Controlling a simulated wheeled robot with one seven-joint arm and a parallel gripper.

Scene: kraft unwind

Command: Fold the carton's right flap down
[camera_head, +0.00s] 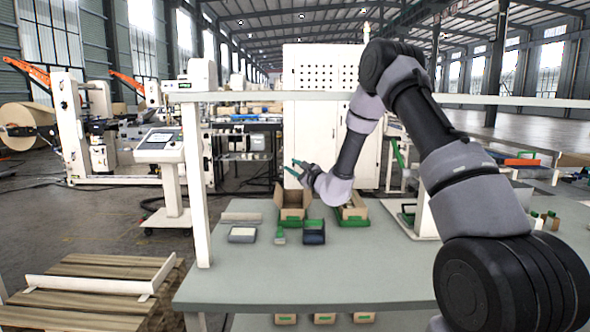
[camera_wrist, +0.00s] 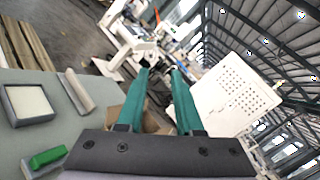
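An open brown carton (camera_head: 292,214) with green at its base stands on the grey-green table, left of my forearm. A flap stands raised at its left side; the state of its right flap is too small to tell. My gripper (camera_head: 293,167) is above the carton, its teal fingers spread and pointing left, apart from the cardboard. In the wrist view my gripper (camera_wrist: 160,67) is open and empty. Brown cardboard of the carton (camera_wrist: 153,120) shows between and beside the fingers, mostly hidden by them and the gripper body.
A second carton (camera_head: 352,212) stands to the right, partly behind my arm. The table's front (camera_head: 300,285) is clear.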

